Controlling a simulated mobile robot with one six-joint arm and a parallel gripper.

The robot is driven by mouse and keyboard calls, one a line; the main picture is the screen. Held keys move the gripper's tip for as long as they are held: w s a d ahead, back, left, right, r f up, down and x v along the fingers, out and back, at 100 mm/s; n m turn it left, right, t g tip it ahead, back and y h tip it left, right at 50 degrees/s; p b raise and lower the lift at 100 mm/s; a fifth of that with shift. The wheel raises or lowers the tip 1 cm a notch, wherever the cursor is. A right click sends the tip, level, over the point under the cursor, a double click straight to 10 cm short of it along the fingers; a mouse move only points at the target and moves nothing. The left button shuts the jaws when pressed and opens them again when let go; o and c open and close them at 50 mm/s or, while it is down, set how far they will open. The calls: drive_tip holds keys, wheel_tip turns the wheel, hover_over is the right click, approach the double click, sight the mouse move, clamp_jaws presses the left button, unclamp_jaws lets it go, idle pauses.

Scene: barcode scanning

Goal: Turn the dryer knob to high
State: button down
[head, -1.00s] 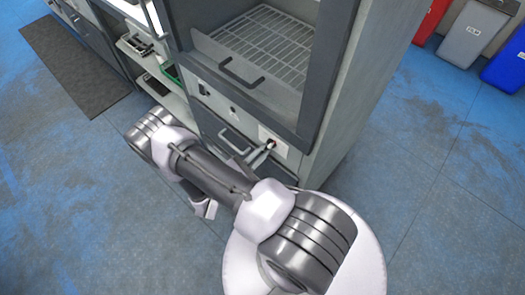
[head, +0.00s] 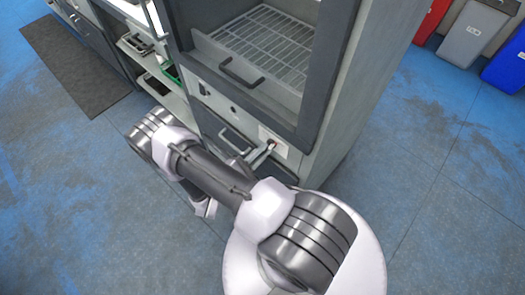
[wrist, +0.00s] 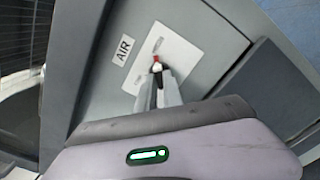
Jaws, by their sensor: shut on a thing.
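The dryer (head: 345,105) is a tall grey cabinet with a dark-framed door and a wire rack inside. Its knob (wrist: 157,59), with a red part, sits on a white plate low on the front panel, beside an "AIR" label. My gripper (wrist: 157,72) is at the knob and shut on it; the fingers hide much of the knob. In the head view my gripper (head: 268,150) reaches the plate at the lower right of the panel. The knob's exact angle is too small to read.
A dark door handle (head: 240,74) is above the panel, and a drawer handle (head: 236,138) is left of the knob. Shelves with trays (head: 140,45) stand at left. Red, grey (head: 474,32) and blue bins are far right. The blue floor is open.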

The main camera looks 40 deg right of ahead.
drive_tip(key=c, duration=1.5)
unclamp_jaws()
drive_tip(key=a+p, duration=0.1)
drive_tip(key=a, duration=0.4)
drive_tip(key=s+a+p, duration=0.1)
drive_tip(key=a, duration=0.5)
drive_tip(key=a+p, duration=0.1)
drive_tip(key=a, duration=0.5)
drive_tip(key=shift+s+a, duration=0.25)
drive_tip(key=s+a+r+m+t+y, duration=0.1)
drive_tip(key=r+m+y, duration=0.3)
drive_tip(key=r, duration=0.9)
drive_tip(key=s+a+r+m+t+y, duration=0.2)
drive_tip(key=r+m+y, duration=0.3)
drive_tip(key=r+y, duration=0.4)
drive_tip(key=s+a+r+m+t+y, duration=0.1)
drive_tip(key=r+m+y, duration=0.4)
drive_tip(key=r, duration=1.2)
drive_tip(key=shift+s+a+r+t+y, duration=0.15)
drive_tip(key=shift+s+a+r+y, duration=0.05)
drive_tip(key=shift+s+a+y, duration=0.25)
drive_tip(key=shift+s+a+r+t+y, duration=0.2)
drive_tip(key=shift+s+a+y, duration=0.15)
drive_tip(key=shift+s+y, duration=0.15)
